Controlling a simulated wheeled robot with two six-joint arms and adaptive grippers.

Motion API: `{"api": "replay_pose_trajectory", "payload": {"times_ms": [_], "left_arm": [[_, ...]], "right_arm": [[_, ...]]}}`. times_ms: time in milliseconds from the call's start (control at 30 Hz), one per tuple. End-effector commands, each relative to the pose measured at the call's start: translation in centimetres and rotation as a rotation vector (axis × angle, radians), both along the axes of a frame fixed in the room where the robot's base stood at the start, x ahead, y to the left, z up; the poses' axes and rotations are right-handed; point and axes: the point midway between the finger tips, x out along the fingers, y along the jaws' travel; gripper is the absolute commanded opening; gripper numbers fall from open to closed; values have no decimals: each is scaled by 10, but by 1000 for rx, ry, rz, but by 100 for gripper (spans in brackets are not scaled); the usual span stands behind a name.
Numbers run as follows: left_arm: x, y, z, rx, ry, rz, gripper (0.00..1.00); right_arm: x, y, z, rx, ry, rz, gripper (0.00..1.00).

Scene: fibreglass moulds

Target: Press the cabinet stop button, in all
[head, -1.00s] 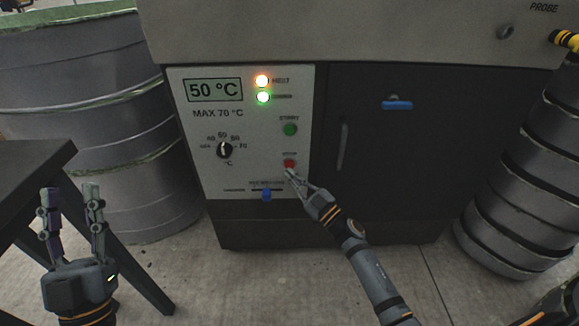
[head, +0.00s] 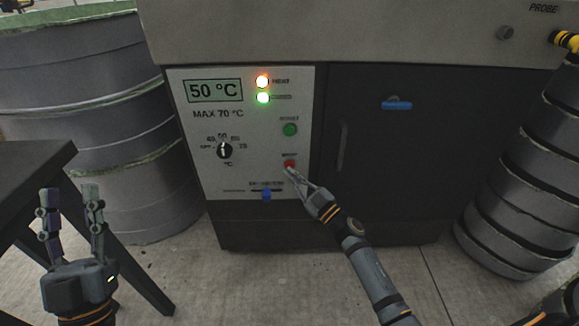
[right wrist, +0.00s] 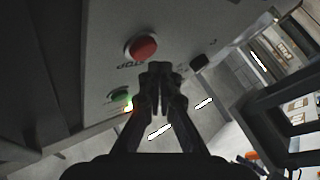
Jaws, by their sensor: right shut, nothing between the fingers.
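The red stop button (head: 289,163) is on the white control panel (head: 205,165) of the cabinet, below the green start button (head: 290,129). My right gripper (head: 291,172) is shut and empty, its tips at the lower edge of the red button in the head view. In the right wrist view the red button (right wrist: 141,47) shows whole, beyond and to the left of the shut fingertips (right wrist: 160,68); I cannot tell whether they touch the panel. The orange and green lamps (head: 263,89) are lit, and the display (head: 213,90) reads 50 °C. My left gripper (head: 70,192) is open and empty at the lower left.
A dial (head: 224,151) and a blue slider (head: 266,195) are on the panel near the button. Grey drums (head: 85,120) and a dark table (head: 35,165) stand left; a ribbed grey stack (head: 520,190) stands right.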

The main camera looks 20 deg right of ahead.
Motion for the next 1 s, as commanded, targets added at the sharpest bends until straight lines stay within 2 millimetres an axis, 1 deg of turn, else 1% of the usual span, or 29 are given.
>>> {"api": "replay_pose_trajectory", "payload": {"times_ms": [467, 733, 1000], "left_arm": [[1, 0, 0, 0, 0, 0, 40], [0, 0, 4, 0, 0, 0, 40], [0, 0, 3, 0, 0, 0, 40]], "right_arm": [[0, 0, 0, 0, 0, 0, 0], [8, -2, 1, -1, -1, 0, 0], [8, -2, 0, 0, 0, 0, 0]]}}
